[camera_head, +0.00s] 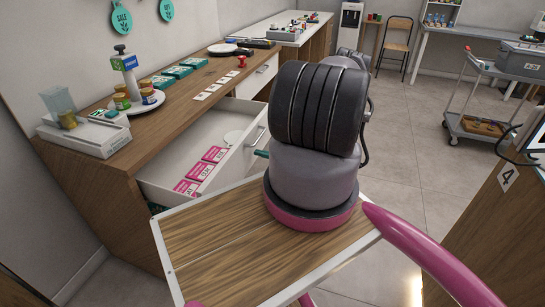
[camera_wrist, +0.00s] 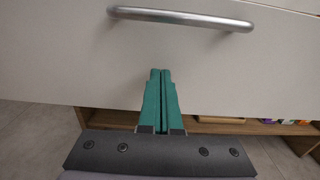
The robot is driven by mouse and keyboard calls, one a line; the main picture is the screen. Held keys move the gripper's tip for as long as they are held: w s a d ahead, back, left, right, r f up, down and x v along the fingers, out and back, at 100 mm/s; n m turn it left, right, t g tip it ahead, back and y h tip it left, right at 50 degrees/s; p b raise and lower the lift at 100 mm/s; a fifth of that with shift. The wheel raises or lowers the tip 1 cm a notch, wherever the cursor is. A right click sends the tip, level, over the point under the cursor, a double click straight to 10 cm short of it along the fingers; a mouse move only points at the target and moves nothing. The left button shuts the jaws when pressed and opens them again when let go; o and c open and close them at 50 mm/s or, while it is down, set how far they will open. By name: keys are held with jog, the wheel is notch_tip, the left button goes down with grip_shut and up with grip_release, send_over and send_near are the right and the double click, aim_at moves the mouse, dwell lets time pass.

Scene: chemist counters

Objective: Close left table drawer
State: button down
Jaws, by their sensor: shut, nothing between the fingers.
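The left table drawer (camera_head: 163,173) is pulled open from the wooden counter in the head view. The fingers point at the white drawer front (camera_wrist: 60,70), below the handle; contact cannot be told. In the head view only a bit of teal (camera_head: 262,153) shows beside the front; my arm hides the rest.
A closed white drawer (camera_head: 256,80) is farther along the counter (camera_head: 100,185). A scale (camera_head: 85,135), a plate of jars (camera_head: 140,101) and teal boxes (camera_head: 178,72) stand on top. Open floor (camera_head: 405,140) lies right of my arm; a grey cart (camera_head: 485,125) stands beyond.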

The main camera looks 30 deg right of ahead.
jog(key=shift+w+a, duration=0.45)
jog(key=shift+w, duration=0.15)
